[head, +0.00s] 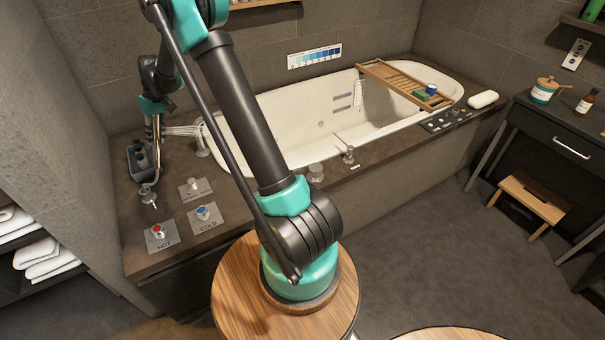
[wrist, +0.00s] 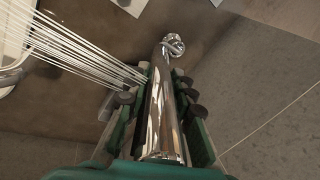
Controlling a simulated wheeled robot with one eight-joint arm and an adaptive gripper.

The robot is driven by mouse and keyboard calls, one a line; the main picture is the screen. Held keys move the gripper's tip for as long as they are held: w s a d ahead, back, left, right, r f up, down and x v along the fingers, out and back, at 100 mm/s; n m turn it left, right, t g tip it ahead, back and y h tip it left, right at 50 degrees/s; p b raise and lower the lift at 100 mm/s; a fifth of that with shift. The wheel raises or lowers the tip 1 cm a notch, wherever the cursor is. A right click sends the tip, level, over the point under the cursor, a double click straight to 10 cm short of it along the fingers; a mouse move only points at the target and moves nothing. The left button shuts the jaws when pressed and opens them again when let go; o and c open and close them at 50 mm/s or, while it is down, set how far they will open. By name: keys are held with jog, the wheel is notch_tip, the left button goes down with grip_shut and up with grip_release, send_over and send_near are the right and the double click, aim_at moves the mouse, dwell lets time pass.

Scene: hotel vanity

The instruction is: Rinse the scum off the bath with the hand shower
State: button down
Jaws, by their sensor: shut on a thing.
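The white bath (head: 285,110) is set in a dark deck, partly hidden behind my arm. Two grey bands (head: 343,101) show on its inner wall; I cannot tell whether they are scum. My gripper (head: 155,108) is over the deck left of the bath, shut on the chrome hand shower. In the wrist view the hand shower (wrist: 160,115) lies between the fingers (wrist: 158,95). White streams of water (wrist: 75,50) fan out to the left there. In the head view the spray (head: 184,130) runs right toward the bath's left end.
On the deck are a red-marked HOT tap (head: 158,231), a blue-marked COLD tap (head: 202,212) and another control plate (head: 193,187). A dark caddy (head: 134,158) stands below my gripper. A wooden bath tray (head: 385,75) spans the right part of the bath.

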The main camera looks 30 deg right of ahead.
jog(key=a+f+m+h, duration=0.1)
jog(key=a, duration=0.4)
jog(key=shift+s+a+f+h, duration=0.3)
jog(key=shift+s+a+h, duration=0.1)
jog(key=shift+s, duration=0.05)
dwell(0.4)
jog(key=a+f+h, duration=0.1)
jog(key=a, duration=0.5)
jog(key=shift+s+f+m+t+h, duration=0.3)
jog(key=shift+s+f+m+h, duration=0.05)
jog(key=shift+f+m+h, duration=0.05)
jog(key=shift+f, duration=0.25)
notch_tip(320, 180, down, 6)
jog(key=shift+f, duration=0.2)
dwell(1.6)
jog(key=shift+f, duration=0.15)
dwell(0.3)
